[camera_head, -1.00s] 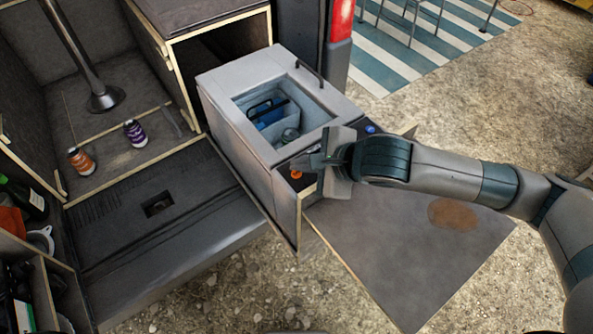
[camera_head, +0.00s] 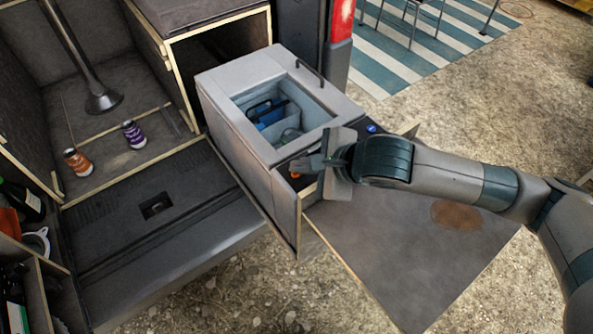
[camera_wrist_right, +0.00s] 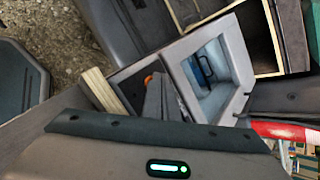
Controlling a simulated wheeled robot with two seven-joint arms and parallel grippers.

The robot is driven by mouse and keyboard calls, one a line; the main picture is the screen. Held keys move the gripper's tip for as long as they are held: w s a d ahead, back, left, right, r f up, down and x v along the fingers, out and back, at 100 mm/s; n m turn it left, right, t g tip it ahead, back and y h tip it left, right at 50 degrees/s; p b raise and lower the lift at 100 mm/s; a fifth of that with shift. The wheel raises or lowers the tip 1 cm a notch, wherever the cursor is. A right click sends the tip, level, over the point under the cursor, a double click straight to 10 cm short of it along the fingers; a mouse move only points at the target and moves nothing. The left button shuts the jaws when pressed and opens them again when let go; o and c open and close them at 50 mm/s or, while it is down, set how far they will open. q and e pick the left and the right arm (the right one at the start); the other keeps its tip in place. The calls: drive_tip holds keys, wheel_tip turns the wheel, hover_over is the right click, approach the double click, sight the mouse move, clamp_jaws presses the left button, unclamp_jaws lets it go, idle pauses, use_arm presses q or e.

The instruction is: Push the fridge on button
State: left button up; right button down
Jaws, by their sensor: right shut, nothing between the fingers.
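The fridge (camera_head: 222,92) is a grey box with an open top, pulled out beside the van; it also shows in the right wrist view (camera_wrist_right: 236,38). A dark panel strip runs along its near right side, with an orange knob (camera_head: 295,175) on it. The orange knob also shows in the right wrist view (camera_wrist_right: 148,79). A blue knob (camera_head: 371,128) is farther along the strip. My right gripper (camera_head: 297,164) is shut and empty, its tips just above the orange knob. I cannot tell whether they touch it. My left gripper is not in view.
Inside the fridge are a blue item (camera_head: 266,113) and a pale container. A dark board (camera_head: 400,250) lies below my right arm. Gravel is open in front.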

drive_tip(key=shift+f+b, duration=0.2)
drive_tip(key=shift+b, duration=0.1)
idle(0.4)
drive_tip(key=shift+r, duration=0.65)
drive_tip(key=shift+r, duration=0.1)
wheel_tip(320, 180, up, 6)
drive_tip(key=shift+f+p, duration=0.1)
drive_tip(key=shift+p, duration=0.45)
idle(0.4)
drive_tip(key=shift+w, duration=0.1)
